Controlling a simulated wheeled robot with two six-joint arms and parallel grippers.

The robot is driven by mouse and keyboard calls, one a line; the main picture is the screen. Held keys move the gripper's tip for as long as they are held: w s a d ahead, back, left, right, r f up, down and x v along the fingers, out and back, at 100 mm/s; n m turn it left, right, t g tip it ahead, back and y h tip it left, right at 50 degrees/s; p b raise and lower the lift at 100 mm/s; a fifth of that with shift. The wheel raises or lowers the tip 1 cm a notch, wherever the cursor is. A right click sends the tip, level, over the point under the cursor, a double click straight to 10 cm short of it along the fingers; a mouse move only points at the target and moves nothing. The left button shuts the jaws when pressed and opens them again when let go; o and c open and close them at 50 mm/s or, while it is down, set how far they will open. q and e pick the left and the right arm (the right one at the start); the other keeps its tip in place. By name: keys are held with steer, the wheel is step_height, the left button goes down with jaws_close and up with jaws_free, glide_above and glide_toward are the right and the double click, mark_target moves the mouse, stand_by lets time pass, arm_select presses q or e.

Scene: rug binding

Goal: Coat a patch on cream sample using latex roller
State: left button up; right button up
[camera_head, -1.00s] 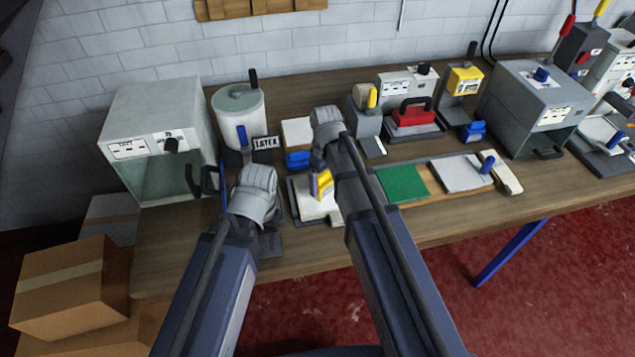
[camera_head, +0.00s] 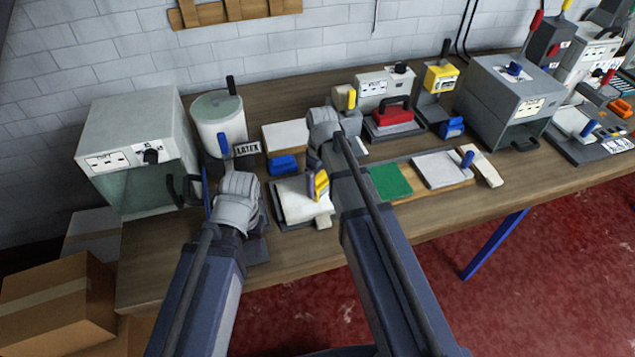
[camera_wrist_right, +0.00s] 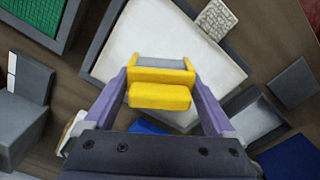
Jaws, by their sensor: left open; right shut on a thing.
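The cream sample (camera_head: 295,198) lies on a dark grey board in the middle of the bench. It fills the centre of the right wrist view (camera_wrist_right: 120,50). My right gripper (camera_wrist_right: 160,85) is shut on a yellow tool with a grey bar, probably the latex roller (camera_wrist_right: 160,97). The yellow part also shows in the head view (camera_head: 321,184) over the sample's right side. I cannot tell whether it touches the sample. My left gripper (camera_head: 238,200) is open, left of the sample; its fingertips are mostly hidden. No coated patch is clearly visible.
A white pot (camera_head: 219,122) with a LATEX label (camera_head: 247,149) stands behind my left gripper. A grey cabinet (camera_head: 135,120) is at left. A blue block (camera_head: 283,165) sits behind the sample. A green piece (camera_head: 390,181) lies right of my right arm. The bench's front edge is mostly clear.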

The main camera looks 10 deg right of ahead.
steer(key=shift+w+d, duration=0.15)
steer(key=shift+d, duration=1.55)
steer(key=shift+d, duration=0.1)
steer(key=shift+d, duration=1.65)
steer(key=shift+w, duration=0.15)
steer(key=shift+w, duration=0.8)
steer(key=shift+a, duration=0.15)
steer(key=shift+s+a, duration=0.2)
steer(key=shift+a, duration=1.55)
